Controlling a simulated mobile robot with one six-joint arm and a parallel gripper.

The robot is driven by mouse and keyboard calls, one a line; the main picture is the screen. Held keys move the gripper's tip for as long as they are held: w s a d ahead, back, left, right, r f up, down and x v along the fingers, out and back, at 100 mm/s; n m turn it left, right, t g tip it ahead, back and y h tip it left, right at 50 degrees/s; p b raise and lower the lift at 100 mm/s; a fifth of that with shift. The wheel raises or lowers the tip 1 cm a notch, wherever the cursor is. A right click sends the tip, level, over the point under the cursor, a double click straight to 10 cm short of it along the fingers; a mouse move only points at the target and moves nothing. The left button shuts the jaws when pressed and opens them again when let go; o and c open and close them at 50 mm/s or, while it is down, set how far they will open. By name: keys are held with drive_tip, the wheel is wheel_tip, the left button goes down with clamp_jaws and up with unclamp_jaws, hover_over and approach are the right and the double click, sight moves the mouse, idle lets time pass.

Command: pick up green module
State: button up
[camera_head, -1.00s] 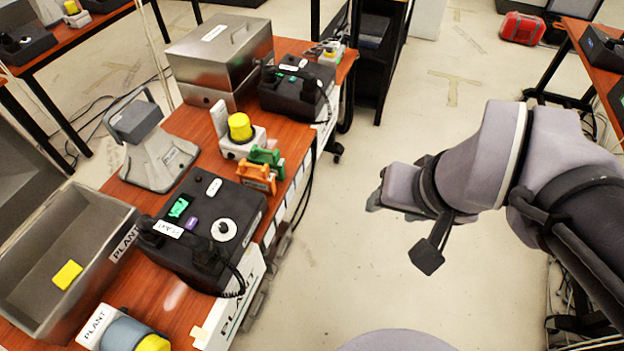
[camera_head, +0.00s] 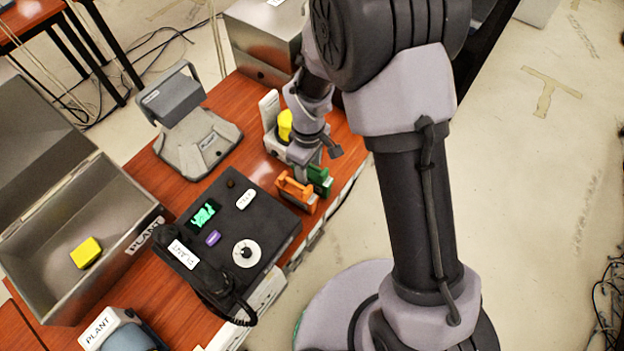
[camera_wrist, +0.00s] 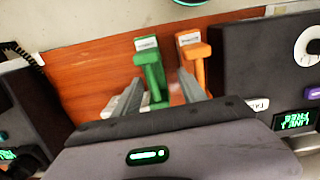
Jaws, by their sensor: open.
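The green module (camera_head: 320,181) stands on the wooden table near its right edge, just behind the orange module (camera_head: 296,192). It also shows in the wrist view (camera_wrist: 150,68), upright, with a white label at its foot. My gripper (camera_wrist: 160,78) is open above the table, one finger on each side of the green module in the picture. The right finger lies between the green and orange modules (camera_wrist: 194,58). In the head view my gripper (camera_head: 303,160) is right by both modules and partly covers the green one. I cannot tell whether the fingers touch it.
A black phone panel (camera_head: 225,228) with a handset is in front of the modules. A yellow-topped button box (camera_head: 284,125) stands close behind my gripper. A metal case (camera_head: 262,42), a grey stand (camera_head: 195,140) and an open grey bin (camera_head: 125,232) are around.

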sight(312, 173)
drive_tip(key=f, duration=0.1)
drive_tip(key=f+b, duration=0.1)
drive_tip(key=f, duration=0.1)
drive_tip(key=f+b, duration=0.1)
drive_tip(key=f, duration=0.1)
drive_tip(key=shift+w+d+f, duration=0.25)
drive_tip(key=shift+d, duration=0.15)
drive_tip(key=shift+r, duration=0.15)
clamp_jaws()
